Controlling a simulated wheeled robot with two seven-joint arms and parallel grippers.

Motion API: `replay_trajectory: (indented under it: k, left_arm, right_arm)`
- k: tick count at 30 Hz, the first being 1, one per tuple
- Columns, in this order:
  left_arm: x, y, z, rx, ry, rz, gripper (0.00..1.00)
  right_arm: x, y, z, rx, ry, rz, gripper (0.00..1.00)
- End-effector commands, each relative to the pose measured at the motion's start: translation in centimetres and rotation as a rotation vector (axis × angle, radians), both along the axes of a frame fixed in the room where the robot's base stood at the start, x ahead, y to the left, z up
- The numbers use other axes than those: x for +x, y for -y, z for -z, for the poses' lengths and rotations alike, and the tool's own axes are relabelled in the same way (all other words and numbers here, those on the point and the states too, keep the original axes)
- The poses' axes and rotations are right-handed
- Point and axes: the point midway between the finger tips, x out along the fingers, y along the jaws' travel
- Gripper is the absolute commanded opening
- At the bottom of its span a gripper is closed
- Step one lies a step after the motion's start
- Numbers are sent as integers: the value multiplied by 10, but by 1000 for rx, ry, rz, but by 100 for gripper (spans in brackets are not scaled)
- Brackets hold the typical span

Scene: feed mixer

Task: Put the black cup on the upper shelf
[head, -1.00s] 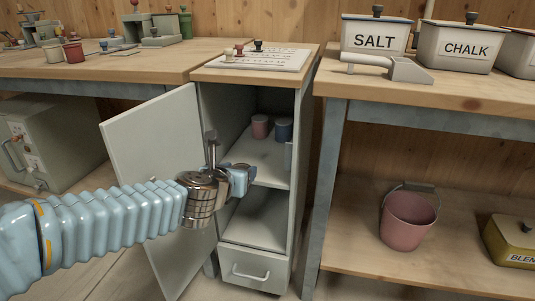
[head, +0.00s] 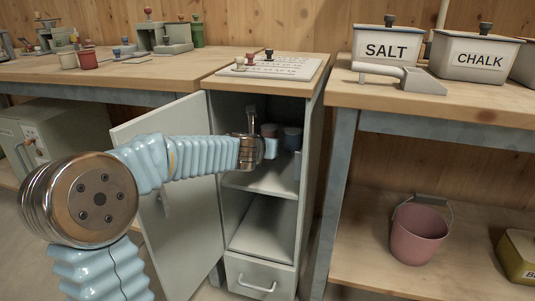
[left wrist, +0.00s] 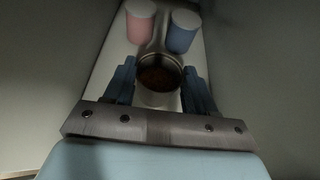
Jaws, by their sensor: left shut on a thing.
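My left gripper (head: 271,148) reaches into the open cabinet at the level of the upper shelf (head: 262,181). In the left wrist view, its two blue fingers (left wrist: 160,88) are shut on an upright cup. This cup (left wrist: 159,97) has a pale rim and a dark brown inside; its outside looks dark grey in the dim light. It is hidden in the head view. Whether its base touches the shelf cannot be told. A pink cup (left wrist: 140,27) and a blue cup (left wrist: 181,38) stand just beyond it on the shelf. My right gripper is not in view.
The cabinet door (head: 185,235) hangs open at left. The cabinet's side walls (head: 309,150) leave a narrow opening. A lower compartment (head: 262,225) is empty, with a drawer (head: 260,278) below. A pink bucket (head: 418,235) stands on the right bench's lower shelf.

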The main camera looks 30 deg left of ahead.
Motion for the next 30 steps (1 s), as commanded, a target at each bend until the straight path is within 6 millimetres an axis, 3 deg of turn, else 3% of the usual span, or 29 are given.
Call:
replay_trajectory:
  k: [1,3,6,17,18,22,30]
  left_arm:
    - [6,-1,0,0,-2,0,25]
    - [5,-1,21,0,-2,0,25]
    - [4,-1,37,2,-1,1,25]
    - [4,-1,38,-1,-1,1,25]
    - [4,-1,38,0,-1,0,58]
    - [4,-1,37,0,-1,0,78]
    - [4,-1,37,0,-1,0,81]
  right_arm:
    - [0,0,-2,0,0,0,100]
    - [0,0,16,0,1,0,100]
    - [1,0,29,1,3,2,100]
    - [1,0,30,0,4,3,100]
    - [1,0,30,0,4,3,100]
    - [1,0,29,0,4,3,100]
    - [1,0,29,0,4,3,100]
